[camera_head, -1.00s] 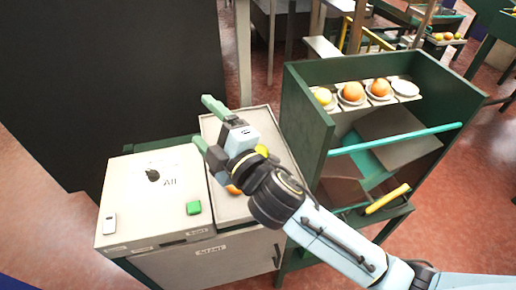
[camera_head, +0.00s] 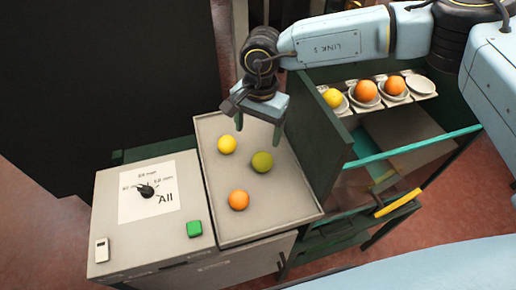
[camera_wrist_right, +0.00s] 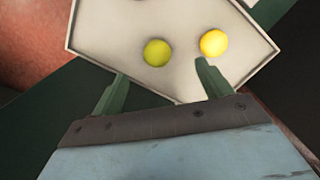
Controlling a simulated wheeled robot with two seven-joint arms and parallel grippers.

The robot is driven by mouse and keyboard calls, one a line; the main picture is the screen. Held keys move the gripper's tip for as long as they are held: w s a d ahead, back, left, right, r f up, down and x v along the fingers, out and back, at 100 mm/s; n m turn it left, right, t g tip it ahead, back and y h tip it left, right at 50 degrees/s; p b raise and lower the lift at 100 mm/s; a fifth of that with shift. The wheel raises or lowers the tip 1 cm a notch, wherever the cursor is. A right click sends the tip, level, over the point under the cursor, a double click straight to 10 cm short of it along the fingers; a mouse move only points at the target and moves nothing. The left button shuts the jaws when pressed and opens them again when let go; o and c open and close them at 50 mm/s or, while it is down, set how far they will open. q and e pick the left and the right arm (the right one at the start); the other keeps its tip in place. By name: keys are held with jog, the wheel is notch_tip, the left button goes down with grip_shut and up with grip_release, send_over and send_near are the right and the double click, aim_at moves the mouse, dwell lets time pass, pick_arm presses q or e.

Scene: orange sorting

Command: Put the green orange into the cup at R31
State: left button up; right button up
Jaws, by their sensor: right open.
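The green orange (camera_head: 262,162) lies on the light tray (camera_head: 222,232), between a yellow fruit (camera_head: 227,144) and an orange one (camera_head: 238,200). My right gripper (camera_head: 258,130) is open and empty above the tray's far part, its fingers pointing down. In the right wrist view the green orange (camera_wrist_right: 157,53) and the yellow fruit (camera_wrist_right: 214,43) lie beyond the open fingertips (camera_wrist_right: 160,85). Several small white cups stand in a row on the shelf; the rightmost cup (camera_head: 420,87) is empty. I cannot read an R31 label. My left gripper is not in view.
The left cups hold a yellow fruit (camera_head: 333,98) and two orange ones (camera_head: 367,91). A green side panel (camera_head: 318,140) stands between tray and shelf unit. A teal bar (camera_head: 410,147) crosses the unit's front.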

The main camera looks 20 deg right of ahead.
aim_at(263, 155)
jog(key=shift+h, duration=0.3)
jog(key=f, duration=0.2)
jog(key=d+f+p, duration=0.1)
jog(key=f, duration=0.4)
jog(key=shift+w+d, duration=0.15)
jog(key=shift+w, duration=0.2)
jog(key=shift+w+f, duration=0.1)
jog(key=shift+f, duration=0.15)
jog(key=f+p, duration=0.1)
jog(key=f, duration=0.1)
jog(key=f+p, duration=0.1)
jog(key=f, duration=0.2)
jog(key=shift+s+d+f, duration=0.1)
jog(key=shift+s+f, duration=0.05)
jog(key=shift+s, duration=0.05)
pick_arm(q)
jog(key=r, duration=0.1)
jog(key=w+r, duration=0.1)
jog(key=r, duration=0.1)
pick_arm(e)
jog(key=shift+c, duration=0.5)
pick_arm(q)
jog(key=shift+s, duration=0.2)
pick_arm(e)
jog(key=c, duration=1.1)
